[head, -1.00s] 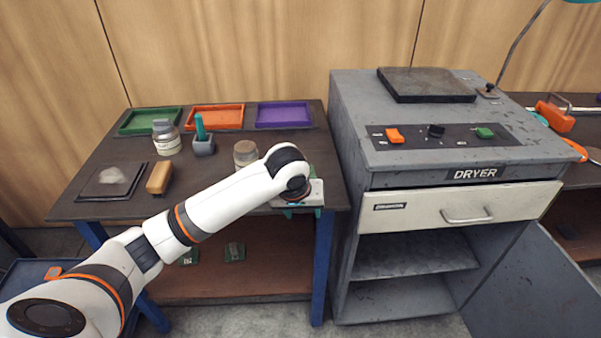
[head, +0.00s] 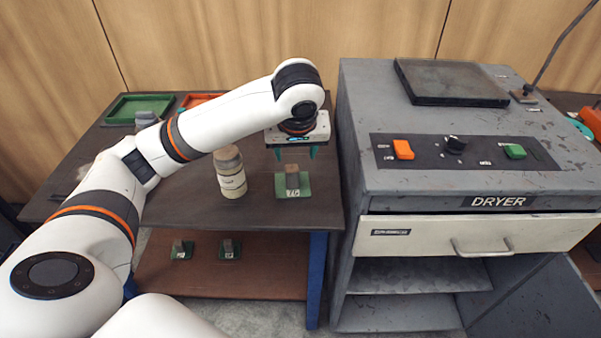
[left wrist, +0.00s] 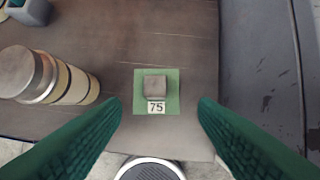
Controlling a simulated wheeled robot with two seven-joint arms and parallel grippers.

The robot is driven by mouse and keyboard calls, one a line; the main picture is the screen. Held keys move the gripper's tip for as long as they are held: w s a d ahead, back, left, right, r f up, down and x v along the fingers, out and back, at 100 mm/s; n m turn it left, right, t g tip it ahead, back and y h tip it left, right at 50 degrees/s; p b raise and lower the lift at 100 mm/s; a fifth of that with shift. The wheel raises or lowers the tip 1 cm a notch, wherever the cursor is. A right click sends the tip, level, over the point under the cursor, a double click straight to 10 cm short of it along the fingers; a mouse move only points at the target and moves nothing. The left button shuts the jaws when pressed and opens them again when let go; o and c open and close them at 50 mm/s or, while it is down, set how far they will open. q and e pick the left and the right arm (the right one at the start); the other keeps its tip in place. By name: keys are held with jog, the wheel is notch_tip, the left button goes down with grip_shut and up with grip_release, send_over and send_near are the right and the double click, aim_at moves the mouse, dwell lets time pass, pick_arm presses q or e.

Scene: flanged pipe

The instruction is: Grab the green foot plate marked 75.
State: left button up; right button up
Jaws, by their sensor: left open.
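The green foot plate marked 75 (head: 293,190) lies flat near the front right of the table top, with a grey-brown block standing on it. In the left wrist view the plate (left wrist: 173,101) is near the middle and its label reads 75. My left gripper (head: 298,153) is open and empty, with green fingers pointing down. It is above and behind the plate in the head view, apart from it. In the left wrist view its fingers spread on either side, the plate lying beyond them. My right gripper is not in view.
A lidded jar (head: 231,172) stands left of the plate. Two similar green plates (head: 180,257) sit on the lower shelf. The grey dryer (head: 375,170) stands close on the right. A green tray (head: 122,113) is at the back left, and my left arm covers much of the table.

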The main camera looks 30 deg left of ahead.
aim_at(292, 168)
pick_arm(q)
jog(key=x, duration=0.4)
jog(key=shift+s+a+f, duration=0.1)
jog(key=shift+s, duration=0.25)
jog(key=shift+w+a+f, duration=0.1)
jog(key=shift+w+f, duration=0.05)
jog(key=shift+f, duration=0.15)
jog(key=x, duration=0.5)
jog(key=shift+w+a, duration=0.15)
jog(key=shift+a, duration=0.1)
jog(key=shift+w+f, duration=0.15)
jog(key=shift+f, duration=0.1)
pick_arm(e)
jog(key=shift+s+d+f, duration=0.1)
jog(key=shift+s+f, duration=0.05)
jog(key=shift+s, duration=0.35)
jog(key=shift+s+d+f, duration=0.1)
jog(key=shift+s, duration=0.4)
pick_arm(q)
jog(key=shift+c, duration=0.2)
jog(key=shift+r, duration=0.1)
grip_shut()
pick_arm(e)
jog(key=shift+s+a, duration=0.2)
